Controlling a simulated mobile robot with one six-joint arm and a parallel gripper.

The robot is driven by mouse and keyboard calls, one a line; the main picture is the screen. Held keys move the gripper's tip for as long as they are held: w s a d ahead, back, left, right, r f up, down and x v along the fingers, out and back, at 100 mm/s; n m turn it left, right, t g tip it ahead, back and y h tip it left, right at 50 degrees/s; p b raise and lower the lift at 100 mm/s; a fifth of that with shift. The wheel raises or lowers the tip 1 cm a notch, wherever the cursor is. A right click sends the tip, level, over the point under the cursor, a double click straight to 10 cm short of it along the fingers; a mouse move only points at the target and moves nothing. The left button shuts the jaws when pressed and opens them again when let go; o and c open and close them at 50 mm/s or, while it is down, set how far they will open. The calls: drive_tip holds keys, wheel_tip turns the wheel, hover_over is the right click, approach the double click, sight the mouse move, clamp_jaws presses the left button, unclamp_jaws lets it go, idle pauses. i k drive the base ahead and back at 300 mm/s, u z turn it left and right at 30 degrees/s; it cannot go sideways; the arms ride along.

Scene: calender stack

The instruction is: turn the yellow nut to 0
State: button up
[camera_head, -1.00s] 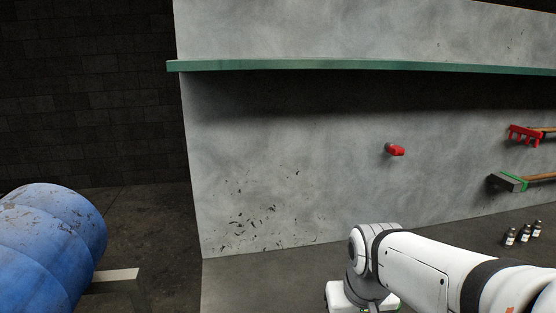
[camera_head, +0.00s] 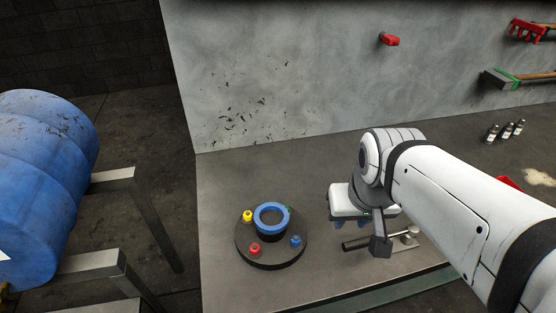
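The yellow nut (camera_head: 247,216) sits on a dark round base (camera_head: 272,264) on the grey table, to the left of the base's raised blue ring (camera_head: 271,217). Its number markings are too small to read. My gripper (camera_head: 351,223) is to the right of the base, apart from it and pointing down. Two bluish fingertips show below its white body with a gap between them, and I see nothing held there.
A red nut (camera_head: 255,250) and a blue nut (camera_head: 296,241) share the base. A clamp-like metal tool (camera_head: 381,247) lies close to my gripper. Small bottles (camera_head: 506,131) stand at the right. A blue barrel (camera_head: 45,180) is left of the table. The table's left-back area is clear.

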sight(248, 218)
drive_tip(key=z, duration=0.15)
drive_tip(key=k, duration=0.55)
drive_tip(key=u, duration=1.8)
drive_tip(key=k, duration=0.95)
drive_tip(key=z, duration=0.7)
drive_tip(key=i, duration=1)
drive_tip(key=z, duration=0.05)
